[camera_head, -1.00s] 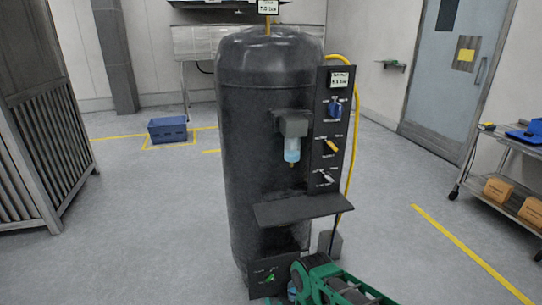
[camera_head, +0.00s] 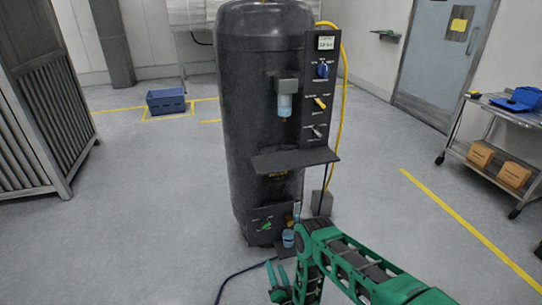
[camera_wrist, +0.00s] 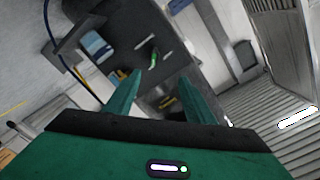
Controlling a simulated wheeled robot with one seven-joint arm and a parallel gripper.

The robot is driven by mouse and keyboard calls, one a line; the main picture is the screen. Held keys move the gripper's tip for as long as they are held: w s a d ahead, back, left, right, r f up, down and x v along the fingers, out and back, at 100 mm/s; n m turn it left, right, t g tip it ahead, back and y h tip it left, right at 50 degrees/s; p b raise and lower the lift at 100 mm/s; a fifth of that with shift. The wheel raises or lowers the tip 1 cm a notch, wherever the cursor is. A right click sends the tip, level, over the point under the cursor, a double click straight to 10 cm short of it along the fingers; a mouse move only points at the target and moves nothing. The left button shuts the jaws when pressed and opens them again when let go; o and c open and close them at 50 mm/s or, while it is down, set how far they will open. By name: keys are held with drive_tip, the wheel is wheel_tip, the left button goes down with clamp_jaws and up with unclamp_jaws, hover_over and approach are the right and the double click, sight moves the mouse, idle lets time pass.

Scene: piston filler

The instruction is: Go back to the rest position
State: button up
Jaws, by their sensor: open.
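My gripper (camera_head: 279,277) shows low in the head view, in front of the foot of a dark piston filler tank (camera_head: 262,100). Its green fingers are apart with nothing between them. In the wrist view my gripper (camera_wrist: 152,98) is open, its two fingers reaching toward the filler's dark lower panel (camera_wrist: 155,50) with a green handle. My green arm bends down to it from the lower right. The filler carries a side panel (camera_head: 319,90) with blue, yellow and grey knobs, a clear bowl (camera_head: 285,104) and a dark shelf (camera_head: 295,159).
A blue crate (camera_head: 166,101) sits on the floor at the left, inside yellow marking. A slatted grey cabinet (camera_head: 38,110) stands far left. A cart (camera_head: 497,150) with boxes stands at right. A yellow hose (camera_head: 345,110) runs beside the tank. Floor between is clear.

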drive_tip(key=w+d+r+n+g, duration=0.2)
drive_tip(key=w+r, duration=0.6)
drive_tip(key=r, duration=0.1)
drive_tip(key=w+d+r+n+g, duration=0.2)
drive_tip(key=w+r+g, duration=0.1)
drive_tip(key=w+r, duration=0.55)
drive_tip(key=s+d+r+g+h, duration=0.3)
drive_tip(key=d+r+h, duration=0.1)
drive_tip(key=d+r, duration=1.55)
drive_tip(key=s+d+r+m+g+h, duration=0.1)
drive_tip(key=s+d+r+g, duration=0.1)
drive_tip(key=s+d+r, duration=0.65)
drive_tip(key=s+d+r+m+g+h, duration=0.1)
drive_tip(key=s+d+r+g, duration=0.3)
drive_tip(key=s, duration=0.8)
drive_tip(key=s+d+r+m+g, duration=0.1)
drive_tip(key=s+r, duration=0.2)
drive_tip(key=s, duration=1.2)
drive_tip(key=s+d+r+m+g+y, duration=0.1)
drive_tip(key=s+r, duration=0.3)
drive_tip(key=s, duration=1.2)
drive_tip(key=shift+d+m+g, duration=0.2)
drive_tip(key=shift+m+g, duration=0.1)
drive_tip(key=shift+g, duration=0.4)
